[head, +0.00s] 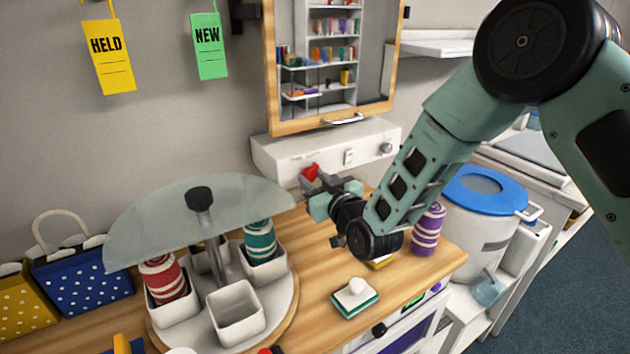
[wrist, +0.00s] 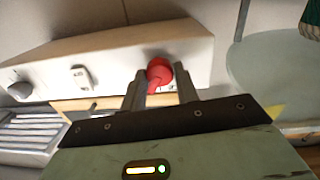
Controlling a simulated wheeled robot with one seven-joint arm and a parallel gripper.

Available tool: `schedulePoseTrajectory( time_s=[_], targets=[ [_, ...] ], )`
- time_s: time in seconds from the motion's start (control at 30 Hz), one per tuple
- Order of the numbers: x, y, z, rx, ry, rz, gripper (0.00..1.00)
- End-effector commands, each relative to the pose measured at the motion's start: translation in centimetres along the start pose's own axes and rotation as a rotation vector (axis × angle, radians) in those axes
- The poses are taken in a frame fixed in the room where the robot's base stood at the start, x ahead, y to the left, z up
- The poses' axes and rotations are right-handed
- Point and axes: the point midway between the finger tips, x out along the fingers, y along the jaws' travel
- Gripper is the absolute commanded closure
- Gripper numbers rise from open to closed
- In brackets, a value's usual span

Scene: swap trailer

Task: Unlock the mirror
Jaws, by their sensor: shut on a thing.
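The wood-framed mirror (head: 375,65) hangs on the wall in the head view, reflecting shelves, with a metal handle (head: 345,119) at its lower edge. Below it is a white control box (head: 285,148) with a switch (head: 349,156), a grey dial (head: 387,147) and a red knob (head: 311,171) at its left end. My gripper (head: 316,180) is at the box's front. In the wrist view, my gripper (wrist: 158,88) has its two fingers on either side of the red knob (wrist: 159,70), shut on it. The fingers hide part of the knob.
A round carousel (head: 270,325) with white cups and yarn spools under a glass top (head: 150,215) stands left of my gripper.

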Motion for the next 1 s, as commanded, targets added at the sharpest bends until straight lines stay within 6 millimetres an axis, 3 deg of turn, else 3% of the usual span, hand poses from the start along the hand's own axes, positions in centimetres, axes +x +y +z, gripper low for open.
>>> schedulePoseTrajectory(
  time_s=[0.37,1.0],
  targets=[
    [0.02,-0.03,0.34,-0.165,0.015,0.002,0.92],
    [0.01,-0.04,0.36,-0.759,0.043,0.008,0.92]
  ],
)
